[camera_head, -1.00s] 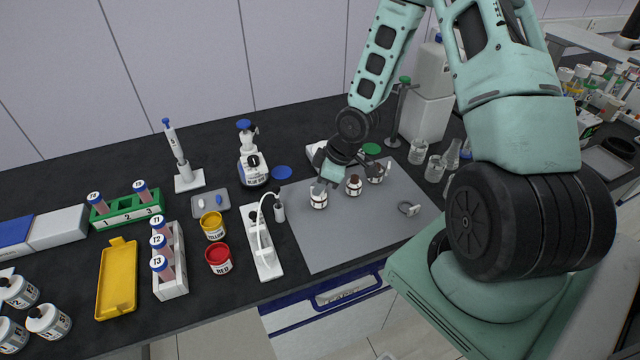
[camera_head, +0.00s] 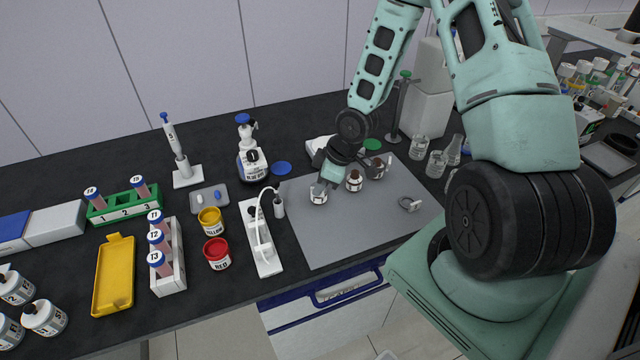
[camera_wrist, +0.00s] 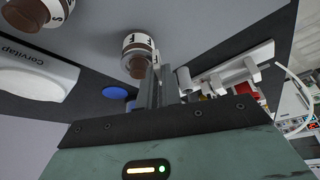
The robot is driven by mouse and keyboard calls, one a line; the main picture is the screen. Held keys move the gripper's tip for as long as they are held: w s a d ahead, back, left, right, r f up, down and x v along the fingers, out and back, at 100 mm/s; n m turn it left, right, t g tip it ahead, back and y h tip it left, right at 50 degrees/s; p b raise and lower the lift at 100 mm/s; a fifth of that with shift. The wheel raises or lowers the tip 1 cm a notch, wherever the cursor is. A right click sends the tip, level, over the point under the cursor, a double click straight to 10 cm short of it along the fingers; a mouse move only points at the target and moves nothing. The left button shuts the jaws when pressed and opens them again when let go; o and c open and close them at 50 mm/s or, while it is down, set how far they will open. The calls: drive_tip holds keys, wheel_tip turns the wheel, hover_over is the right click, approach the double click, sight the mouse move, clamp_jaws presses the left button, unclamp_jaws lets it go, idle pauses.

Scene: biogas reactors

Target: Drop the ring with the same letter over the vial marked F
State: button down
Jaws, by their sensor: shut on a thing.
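Three brown-capped vials with white labels stand in a row on the grey mat (camera_head: 340,232). My gripper (camera_head: 318,186) is at the left vial (camera_head: 318,197), pointing down beside it. In the wrist view my closed fingers (camera_wrist: 157,72) reach to the side of this vial (camera_wrist: 137,62). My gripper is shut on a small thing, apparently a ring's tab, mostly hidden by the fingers. The middle vial (camera_head: 354,181) and right vial (camera_head: 377,170) stand behind. Another ring (camera_head: 409,204) lies on the mat at right.
A white stand with a curved tube (camera_head: 262,240) is left of the mat. Yellow (camera_head: 211,222) and red (camera_head: 217,253) pots stand further left. A blue-capped bottle (camera_head: 252,160) is behind; glass flasks (camera_head: 436,165) are at right. The mat's front is clear.

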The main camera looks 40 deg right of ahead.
drive_tip(key=c, duration=1.1)
unclamp_jaws()
wheel_tip(320, 180, up, 7)
drive_tip(key=p, duration=0.7)
drive_tip(key=shift+r, duration=0.1)
